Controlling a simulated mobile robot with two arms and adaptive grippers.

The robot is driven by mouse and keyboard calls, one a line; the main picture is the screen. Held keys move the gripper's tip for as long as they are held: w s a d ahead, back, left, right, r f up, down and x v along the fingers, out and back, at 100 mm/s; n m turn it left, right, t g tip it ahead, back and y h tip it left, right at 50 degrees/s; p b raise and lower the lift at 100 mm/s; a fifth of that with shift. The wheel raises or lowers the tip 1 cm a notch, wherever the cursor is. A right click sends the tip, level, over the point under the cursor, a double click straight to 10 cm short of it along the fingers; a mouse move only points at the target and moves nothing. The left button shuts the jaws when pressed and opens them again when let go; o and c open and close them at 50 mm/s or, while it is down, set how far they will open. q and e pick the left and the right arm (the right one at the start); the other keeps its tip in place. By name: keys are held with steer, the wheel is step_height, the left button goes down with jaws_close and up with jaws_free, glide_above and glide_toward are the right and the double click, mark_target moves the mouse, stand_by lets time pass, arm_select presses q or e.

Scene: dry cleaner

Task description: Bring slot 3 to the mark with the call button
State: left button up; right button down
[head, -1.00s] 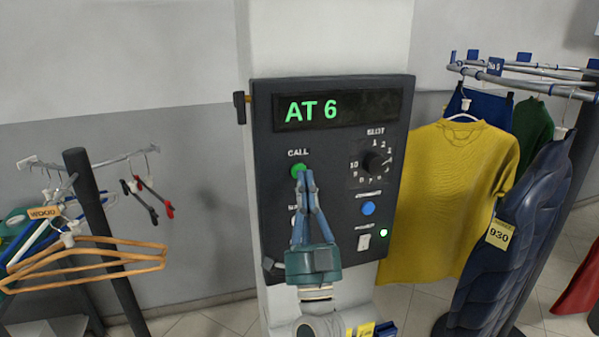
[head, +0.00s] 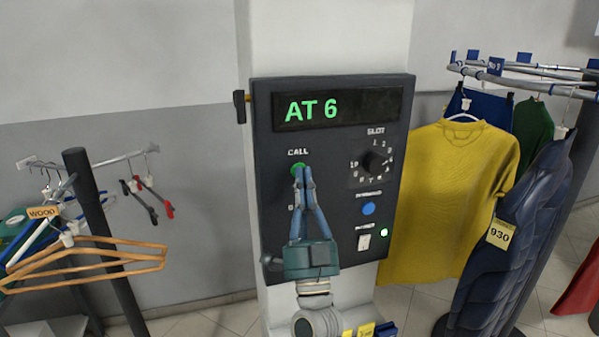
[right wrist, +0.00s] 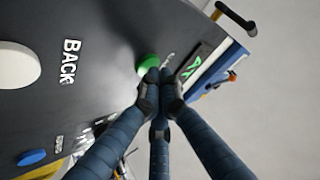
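A dark control panel (head: 334,200) on the pillar has a display (head: 338,108) reading AT 6 in green. The green CALL button (head: 298,168) sits at its upper left; it also shows in the right wrist view (right wrist: 148,64). My right gripper (head: 304,172) is shut and empty, its fingertips together at the lower edge of the button. In the right wrist view the tips (right wrist: 159,80) overlap the button's edge; I cannot tell whether they touch it. The SLOT dial (head: 374,162) is to the right; its setting is too small to read. My left gripper is out of view.
A white BACK button (right wrist: 16,66) is mostly hidden by my fingers in the head view. A blue button (head: 368,208) and a power switch (head: 364,242) are lower right. Garments hang on the rail (head: 520,78) at right; a hanger stand (head: 90,215) is at left.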

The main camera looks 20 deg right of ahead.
steer(key=shift+w, duration=0.2)
stand_by(0.6)
steer(key=shift+s, duration=0.85)
steer(key=shift+p, duration=0.3)
steer(key=s+p, duration=0.1)
steer(key=s, duration=0.4)
steer(key=shift+d+p, duration=0.1)
steer(key=shift+p, duration=0.2)
